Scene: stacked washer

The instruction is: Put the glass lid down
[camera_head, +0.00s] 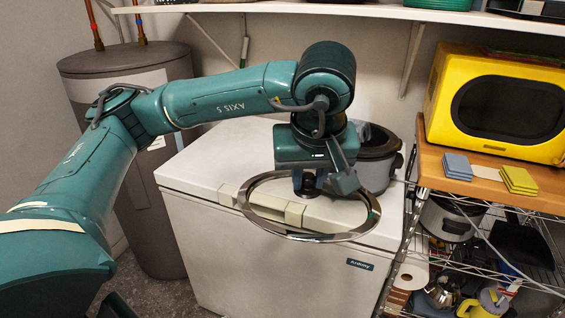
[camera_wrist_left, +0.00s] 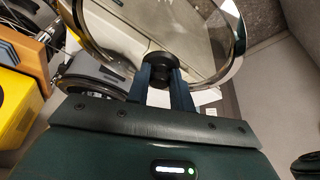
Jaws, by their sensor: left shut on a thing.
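The glass lid (camera_head: 290,233) is a clear round disc with a shiny metal rim and a dark knob. My left gripper (camera_head: 323,184) is shut on the lid's knob from above. The lid hangs over the front part of the white chest freezer (camera_head: 262,254), whose handle shows through the glass. I cannot tell the gap between lid and freezer top. In the left wrist view the lid (camera_wrist_left: 150,28) spreads beyond the fingers, with its black knob (camera_wrist_left: 160,62) between them. My right gripper is not in view.
A grey cooker pot (camera_head: 378,172) stands on the freezer behind the lid, partly hidden by my arm. A yellow microwave (camera_head: 500,105) and sponges (camera_head: 457,166) sit on the wooden shelf at right. The freezer top's left part is clear. A wall shelf (camera_head: 330,9) runs overhead.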

